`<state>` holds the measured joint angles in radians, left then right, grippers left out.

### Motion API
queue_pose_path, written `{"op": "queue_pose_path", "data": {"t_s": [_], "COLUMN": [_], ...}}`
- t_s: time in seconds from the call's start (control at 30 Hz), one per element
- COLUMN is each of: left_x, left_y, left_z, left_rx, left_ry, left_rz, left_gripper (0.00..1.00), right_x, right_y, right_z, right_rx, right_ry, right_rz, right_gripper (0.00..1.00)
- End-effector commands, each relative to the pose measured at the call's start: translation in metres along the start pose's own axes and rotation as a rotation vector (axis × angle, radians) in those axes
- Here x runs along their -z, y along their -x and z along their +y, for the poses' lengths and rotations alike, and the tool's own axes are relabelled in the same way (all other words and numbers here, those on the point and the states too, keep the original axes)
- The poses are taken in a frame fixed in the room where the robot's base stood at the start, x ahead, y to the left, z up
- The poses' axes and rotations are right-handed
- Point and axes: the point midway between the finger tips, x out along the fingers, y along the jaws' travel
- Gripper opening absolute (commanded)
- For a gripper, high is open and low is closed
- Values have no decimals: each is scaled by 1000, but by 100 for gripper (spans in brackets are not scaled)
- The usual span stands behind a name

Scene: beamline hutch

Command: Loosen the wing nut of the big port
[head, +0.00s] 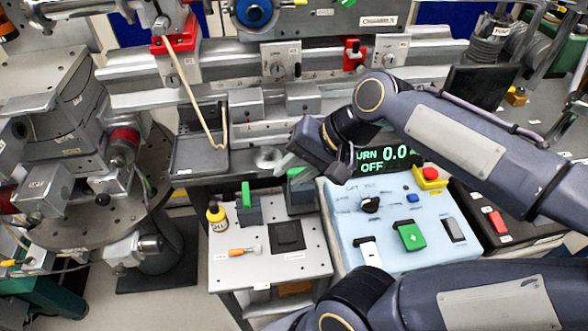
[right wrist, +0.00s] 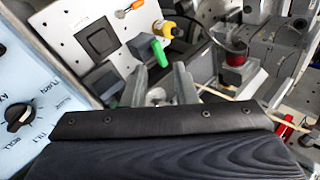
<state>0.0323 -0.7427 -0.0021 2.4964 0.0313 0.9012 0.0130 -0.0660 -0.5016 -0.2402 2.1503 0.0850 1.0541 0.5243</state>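I cannot make out a wing nut or tell which part is the big port. A small round silver piece (head: 268,157) sits just left of my right gripper (head: 283,160) in the head view. In the right wrist view, a round silver piece (right wrist: 156,96) shows between the two fingers of the right gripper (right wrist: 160,85). These fingers stand apart with nothing visibly clamped; whether they touch the piece is unclear. My left gripper is not in view.
A light blue control box (head: 345,240) with a green-lit display (head: 385,158) stands right of a perforated plate (head: 290,265). The plate bears a yellow bottle (head: 215,212) and an orange-handled tool (head: 243,251). A grey tray (head: 200,157) and the rail (head: 240,72) lie behind.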

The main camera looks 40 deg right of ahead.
Motion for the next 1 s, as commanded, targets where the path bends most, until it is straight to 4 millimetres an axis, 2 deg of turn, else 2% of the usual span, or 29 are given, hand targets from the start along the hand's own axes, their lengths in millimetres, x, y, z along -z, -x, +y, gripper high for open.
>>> {"op": "queue_pose_path", "data": {"t_s": [0.27, 0.37, 0.47, 0.7, 0.9, 1.0], "left_x": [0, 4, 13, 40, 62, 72], "left_y": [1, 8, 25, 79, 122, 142], "left_z": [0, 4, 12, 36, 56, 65], "left_rx": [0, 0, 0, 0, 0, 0], "left_ry": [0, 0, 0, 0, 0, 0], "left_rz": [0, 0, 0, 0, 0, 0], "left_gripper": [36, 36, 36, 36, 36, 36], "right_x": [1, 10, 33, 119, 185, 213], "right_y": [1, 13, 41, 130, 191, 216], "right_z": [-1, -10, -32, -101, -149, -169], "right_rx": [0, -7, -28, -109, -179, -214], "right_ry": [-4, -41, -140, -537, -864, -1017], "right_rz": [0, 1, 2, 10, 31, 45], "right_gripper": [25, 25, 25, 25, 25, 25]}}
